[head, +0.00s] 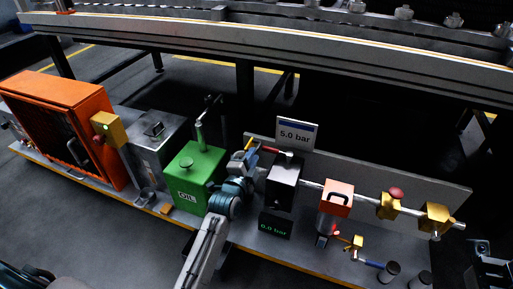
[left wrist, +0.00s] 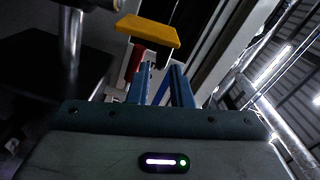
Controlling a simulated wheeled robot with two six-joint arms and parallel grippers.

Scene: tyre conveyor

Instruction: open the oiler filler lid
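I cannot tell which bears the filler lid. My left gripper (head: 252,154) is between the green box and a black block (head: 284,185), at a red lever with a yellow end. In the left wrist view, the blue fingers (left wrist: 161,82) stand apart, just below the yellow piece (left wrist: 148,30) and red part (left wrist: 137,60). Whether they touch is unclear. My right gripper is not seen.
A 5.0 bar sign (head: 296,134) stands behind the black block; a display (head: 275,225) below reads 0.0 bar. Brass fittings (head: 389,206) continue the pipe to the right. A grey metal box (head: 155,150) and an orange cabinet (head: 62,125) stand at left.

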